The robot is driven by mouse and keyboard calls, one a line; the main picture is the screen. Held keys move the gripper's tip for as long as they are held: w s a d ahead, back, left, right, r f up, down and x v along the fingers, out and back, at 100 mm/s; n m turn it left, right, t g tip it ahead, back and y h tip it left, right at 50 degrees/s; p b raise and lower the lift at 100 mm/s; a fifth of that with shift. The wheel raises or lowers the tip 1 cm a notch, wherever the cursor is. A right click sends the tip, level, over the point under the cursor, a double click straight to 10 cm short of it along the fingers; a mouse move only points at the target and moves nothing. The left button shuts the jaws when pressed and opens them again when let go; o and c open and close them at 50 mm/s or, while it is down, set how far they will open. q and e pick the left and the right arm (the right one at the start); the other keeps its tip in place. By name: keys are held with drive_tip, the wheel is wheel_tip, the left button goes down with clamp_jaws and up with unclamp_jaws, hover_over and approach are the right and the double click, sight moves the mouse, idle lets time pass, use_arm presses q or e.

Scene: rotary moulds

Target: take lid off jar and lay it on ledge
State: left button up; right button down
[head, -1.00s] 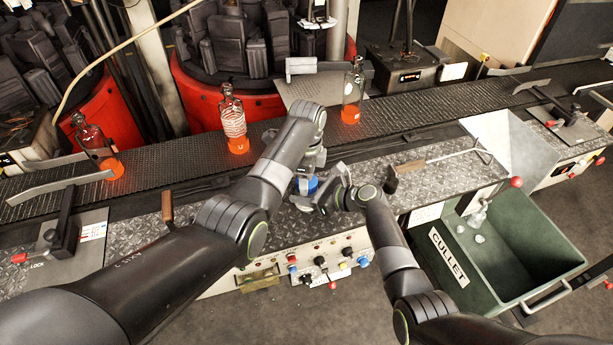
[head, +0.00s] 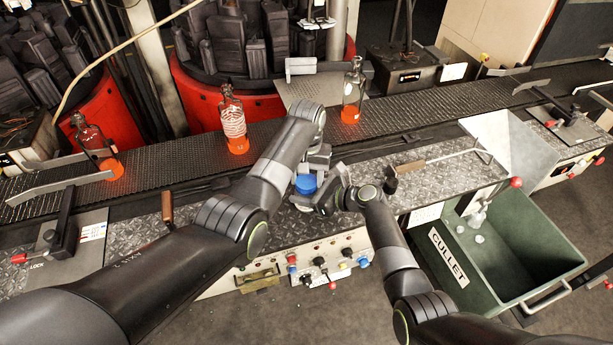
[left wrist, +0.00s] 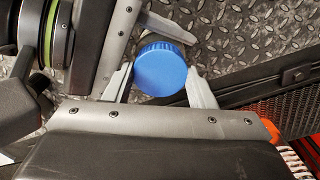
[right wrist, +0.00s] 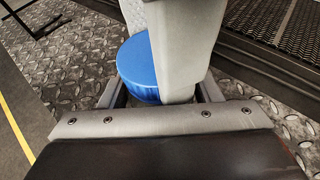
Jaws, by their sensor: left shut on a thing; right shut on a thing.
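The blue lid (head: 306,184) is between my two grippers, above the metal ledge (head: 285,228). My left gripper (head: 316,165) is shut on the lid; the left wrist view shows its fingers on both sides of the round blue top (left wrist: 160,70). My right gripper (head: 326,197) comes in from the right, lower down, and is shut on the jar just under the lid. The right wrist view shows the lid (right wrist: 138,66) partly behind a grey part of my left gripper. The jar is almost wholly hidden by the lid and the grippers.
Bottles with glowing orange bases (head: 233,125) stand on the conveyor (head: 180,178) behind. A green cullet bin (head: 515,243) is at the right. A wooden handle (head: 167,207) is at the left of the ledge.

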use_arm(q)
drive_tip(key=n, duration=0.6)
drive_tip(key=shift+w, duration=0.1)
drive_tip(key=n, duration=0.6)
drive_tip(key=shift+r+n, duration=0.1)
drive_tip(key=shift+n, duration=0.2)
use_arm(e)
drive_tip(key=shift+s, duration=0.1)
use_arm(q)
drive_tip(key=n, duration=1.1)
drive_tip(key=shift+r, duration=0.2)
drive_tip(key=shift+r, duration=0.9)
